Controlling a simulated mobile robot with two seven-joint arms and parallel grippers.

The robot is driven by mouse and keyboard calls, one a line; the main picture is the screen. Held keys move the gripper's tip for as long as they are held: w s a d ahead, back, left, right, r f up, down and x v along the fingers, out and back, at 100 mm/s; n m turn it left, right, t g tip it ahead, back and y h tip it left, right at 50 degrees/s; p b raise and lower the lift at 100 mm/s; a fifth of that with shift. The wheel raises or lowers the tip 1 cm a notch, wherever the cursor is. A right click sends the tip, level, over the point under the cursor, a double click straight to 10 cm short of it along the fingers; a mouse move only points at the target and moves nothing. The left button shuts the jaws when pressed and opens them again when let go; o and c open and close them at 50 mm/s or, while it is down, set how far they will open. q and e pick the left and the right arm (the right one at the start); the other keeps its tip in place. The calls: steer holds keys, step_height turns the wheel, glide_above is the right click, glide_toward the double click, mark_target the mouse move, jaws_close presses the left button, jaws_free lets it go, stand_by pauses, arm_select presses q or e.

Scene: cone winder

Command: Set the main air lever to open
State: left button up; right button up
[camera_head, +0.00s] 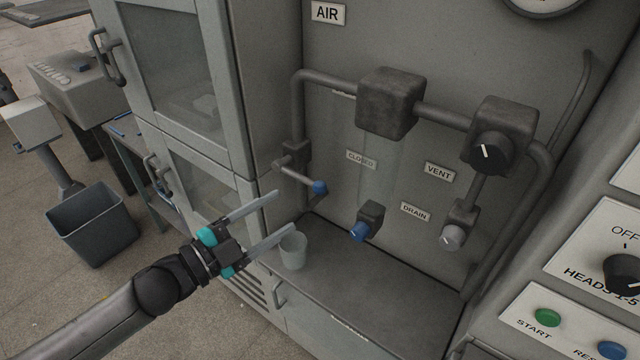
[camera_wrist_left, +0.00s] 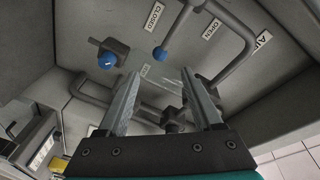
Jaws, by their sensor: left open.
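The main air lever (camera_head: 300,177) is a thin grey handle with a blue ball end (camera_head: 319,187), on a valve at the left end of the pipe under the AIR sign. My right gripper is not in view.
A pale cup (camera_head: 293,252) stands on the ledge (camera_head: 365,285), beside my lower finger. A glass-doored cabinet (camera_head: 180,60) stands at the left, with a bin (camera_head: 92,228) on the floor.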

mark_target(314, 192)
arm_select(q)
steer(key=x, duration=1.1)
steer(key=shift+p, duration=0.35)
jaws_close()
stand_by(0.9)
